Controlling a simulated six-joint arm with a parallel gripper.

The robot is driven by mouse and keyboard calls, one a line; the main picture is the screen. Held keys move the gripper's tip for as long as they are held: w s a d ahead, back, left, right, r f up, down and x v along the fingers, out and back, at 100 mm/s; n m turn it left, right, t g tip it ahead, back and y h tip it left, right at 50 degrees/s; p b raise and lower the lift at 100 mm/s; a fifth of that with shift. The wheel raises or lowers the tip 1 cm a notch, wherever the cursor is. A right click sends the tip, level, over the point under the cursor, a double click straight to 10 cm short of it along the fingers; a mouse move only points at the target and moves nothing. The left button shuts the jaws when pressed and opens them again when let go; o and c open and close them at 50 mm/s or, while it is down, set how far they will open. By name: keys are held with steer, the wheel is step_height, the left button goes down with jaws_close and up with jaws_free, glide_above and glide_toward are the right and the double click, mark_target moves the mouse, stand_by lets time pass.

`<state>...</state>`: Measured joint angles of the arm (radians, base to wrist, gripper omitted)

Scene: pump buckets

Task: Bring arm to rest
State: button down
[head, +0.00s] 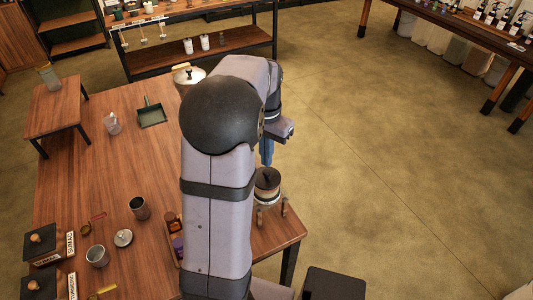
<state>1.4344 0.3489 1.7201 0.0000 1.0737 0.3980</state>
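My grey arm rises through the middle of the head view, with its large dark joint over the table. My gripper (266,152) points down at the right of that joint, near the table's right side. Only a bluish finger part of it shows, so its opening cannot be made out. In the picture it is just above a round pot with a black lid (267,181). I cannot tell whether they touch. My arm hides the middle of the wooden table (80,180).
A green dustpan (151,114), a glass jar (112,124), metal cups (139,208), a small lid (123,238) and labelled boxes (71,243) stand on the table. A lidded pot (188,78) is behind my arm. A small stool (54,108) is at left.

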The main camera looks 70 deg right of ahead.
mark_target(267, 171)
steer(key=shift+f+b, duration=0.35)
steer(key=shift+f, duration=0.55)
steer(key=shift+f+b, duration=0.3)
steer(key=shift+f, duration=0.3)
stand_by(1.8)
steer(key=shift+r, duration=0.1)
stand_by(0.4)
step_height(267, 171, up, 7)
steer(key=p, duration=0.6)
steer(key=shift+p, duration=0.3)
stand_by(0.3)
